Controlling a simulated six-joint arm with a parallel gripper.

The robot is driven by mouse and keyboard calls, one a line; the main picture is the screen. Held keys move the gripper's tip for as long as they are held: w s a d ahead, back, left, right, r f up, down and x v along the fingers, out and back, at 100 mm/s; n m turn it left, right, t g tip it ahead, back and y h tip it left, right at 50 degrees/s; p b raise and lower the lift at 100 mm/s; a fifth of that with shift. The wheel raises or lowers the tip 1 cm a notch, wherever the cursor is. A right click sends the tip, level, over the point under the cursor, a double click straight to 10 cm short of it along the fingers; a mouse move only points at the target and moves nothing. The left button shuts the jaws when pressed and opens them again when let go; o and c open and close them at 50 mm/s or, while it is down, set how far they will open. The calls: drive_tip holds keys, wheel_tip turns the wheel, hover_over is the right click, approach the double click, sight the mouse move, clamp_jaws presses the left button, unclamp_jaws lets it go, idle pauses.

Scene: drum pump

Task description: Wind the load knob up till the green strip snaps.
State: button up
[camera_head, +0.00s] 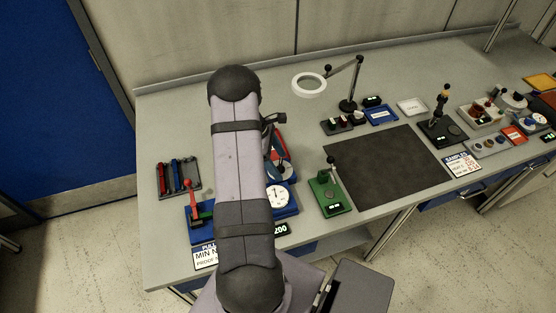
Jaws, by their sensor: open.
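A blue-based test rig (200,232) stands at the bench's front left, partly hidden behind my arm. Its white round dial (277,196) shows to the right of my arm. A red-topped upright part (191,192) shows to the left of my arm; I cannot tell whether it is the load knob. A small green piece (204,211) lies beside it, too small to identify as the strip. My upper arm covers the middle of the rig. My gripper's jaws are hidden behind the arm. A dark part (273,119) juts out right of the arm; I cannot tell what it is.
A tool tray (178,178) lies at left. A green device with a lever (331,194) stands right of the dial, beside a bare dark mat (385,165). A ring lamp (309,84) overhangs the bench behind. Several small devices crowd the right end.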

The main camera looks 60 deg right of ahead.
drive_tip(key=c, duration=1.1)
drive_tip(key=shift+o, duration=0.2)
drive_tip(key=shift+m, duration=0.4)
drive_tip(key=shift+d+f+m+y+b, duration=0.15)
drive_tip(key=shift+m+y+b, duration=0.45)
drive_tip(key=shift+m+b, duration=0.55)
drive_tip(key=shift+m+y+b, duration=0.5)
drive_tip(key=shift+m+b, duration=0.05)
drive_tip(key=shift+m, duration=0.8)
drive_tip(key=shift+r, duration=0.2)
drive_tip(key=shift+d, duration=0.1)
drive_tip(key=o, duration=1.1)
drive_tip(key=shift+c, duration=0.2)
